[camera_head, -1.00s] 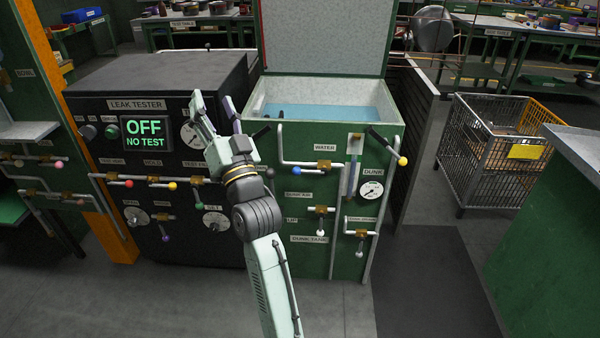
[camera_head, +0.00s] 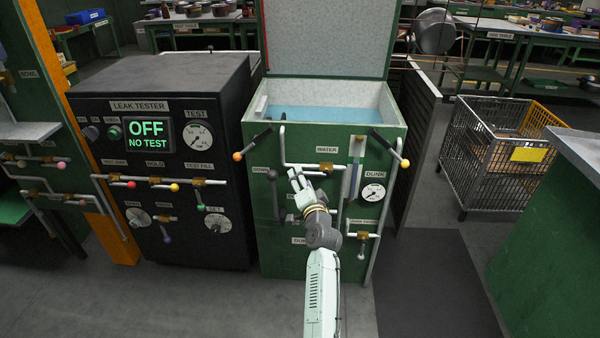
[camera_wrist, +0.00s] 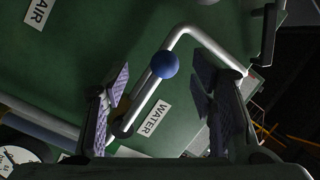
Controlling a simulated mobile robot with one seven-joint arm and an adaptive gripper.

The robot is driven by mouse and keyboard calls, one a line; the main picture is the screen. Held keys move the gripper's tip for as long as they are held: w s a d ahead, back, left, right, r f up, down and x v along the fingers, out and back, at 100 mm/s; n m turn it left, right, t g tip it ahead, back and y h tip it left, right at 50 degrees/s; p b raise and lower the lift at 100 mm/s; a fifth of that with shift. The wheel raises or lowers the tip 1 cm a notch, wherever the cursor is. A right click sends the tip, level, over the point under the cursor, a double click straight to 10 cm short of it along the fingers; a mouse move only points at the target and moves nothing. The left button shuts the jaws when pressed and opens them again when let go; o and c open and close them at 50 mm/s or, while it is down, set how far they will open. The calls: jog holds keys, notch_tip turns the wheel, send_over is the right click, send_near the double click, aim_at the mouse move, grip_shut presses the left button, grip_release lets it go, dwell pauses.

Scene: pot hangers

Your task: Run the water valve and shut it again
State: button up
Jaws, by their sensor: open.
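The water valve's brass body (camera_head: 326,166) sits on the white pipe below the WATER label (camera_head: 327,150) on the green tank front. Its blue ball knob (camera_wrist: 164,64) shows in the wrist view, near the pipe and the WATER label (camera_wrist: 150,118). In the head view my gripper covers the knob. My gripper (camera_head: 297,176) is open in front of the tank, just left of the valve body. In the wrist view its two fingers stand apart on either side of the knob, with no clear contact. Part of the brass body is behind the left finger.
The black leak tester (camera_head: 160,90) stands left, its display reading OFF, NO TEST. Orange-knobbed (camera_head: 237,156) and yellow-knobbed (camera_head: 405,163) levers stick out at the tank's sides. The dunk gauge (camera_head: 373,192) is right of the valve. A wire cart (camera_head: 480,165) stands farther right.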

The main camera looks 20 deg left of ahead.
jog(key=shift+x, duration=1.75)
jog(key=shift+c, duration=0.5)
jog(key=c, duration=0.8)
jog(key=shift+d, duration=0.1)
grip_shut()
jog(key=shift+w+d, duration=0.1)
